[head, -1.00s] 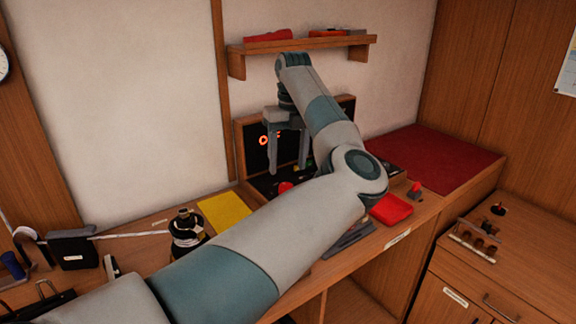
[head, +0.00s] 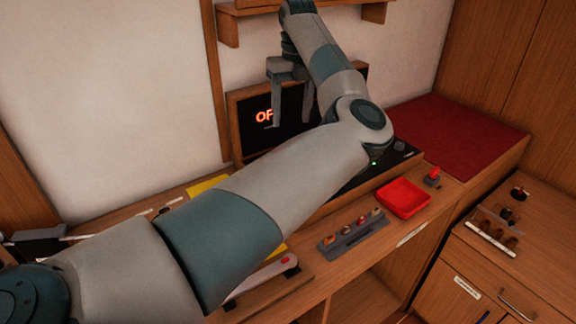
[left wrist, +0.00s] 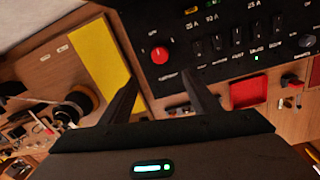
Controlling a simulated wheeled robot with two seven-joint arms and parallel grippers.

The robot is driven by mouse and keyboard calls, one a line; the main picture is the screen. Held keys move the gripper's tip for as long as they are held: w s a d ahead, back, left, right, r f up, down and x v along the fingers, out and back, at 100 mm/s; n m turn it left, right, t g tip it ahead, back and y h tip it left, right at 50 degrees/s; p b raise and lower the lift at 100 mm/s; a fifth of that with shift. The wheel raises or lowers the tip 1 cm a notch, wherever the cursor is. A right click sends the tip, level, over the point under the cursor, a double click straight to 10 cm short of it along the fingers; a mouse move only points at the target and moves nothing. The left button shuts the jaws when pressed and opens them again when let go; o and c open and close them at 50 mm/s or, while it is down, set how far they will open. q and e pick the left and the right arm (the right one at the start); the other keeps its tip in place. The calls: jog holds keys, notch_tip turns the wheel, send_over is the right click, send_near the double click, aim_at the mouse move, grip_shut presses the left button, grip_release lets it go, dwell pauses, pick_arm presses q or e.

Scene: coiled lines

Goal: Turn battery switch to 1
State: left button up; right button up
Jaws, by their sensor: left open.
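The battery switch appears to be the red rotary knob (left wrist: 160,54) on the black panel in the left wrist view. Small marks surround it, too small to read, and its setting is unclear. In the head view my forearm hides it. My left gripper (head: 289,122) is in front of the panel's upright display (head: 258,133), which shows glowing orange letters, partly covered, starting "OF". In the left wrist view the left gripper (left wrist: 161,80) is open and empty, its fingertips apart from the knob, which lies beyond them. My right gripper is out of view.
A red tray (head: 403,198) and a grey rack of small parts (head: 354,234) lie in front of the panel. A yellow sheet (left wrist: 92,66) lies left of it. A shelf (head: 300,13) hangs above. A dark red mat (head: 463,140) covers the right end.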

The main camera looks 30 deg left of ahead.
pick_arm(q)
jog(key=f+p, duration=0.2)
jog(key=f, duration=0.3)
jog(key=f+p, duration=0.1)
jog(key=f, duration=0.5)
jog(key=f+p, duration=0.2)
jog(key=f, duration=0.3)
jog(key=shift+s+a+f+p, duration=0.15)
jog(key=shift+s+a+p, duration=0.15)
jog(key=shift+a+p, duration=0.05)
jog(key=shift+f, duration=0.65)
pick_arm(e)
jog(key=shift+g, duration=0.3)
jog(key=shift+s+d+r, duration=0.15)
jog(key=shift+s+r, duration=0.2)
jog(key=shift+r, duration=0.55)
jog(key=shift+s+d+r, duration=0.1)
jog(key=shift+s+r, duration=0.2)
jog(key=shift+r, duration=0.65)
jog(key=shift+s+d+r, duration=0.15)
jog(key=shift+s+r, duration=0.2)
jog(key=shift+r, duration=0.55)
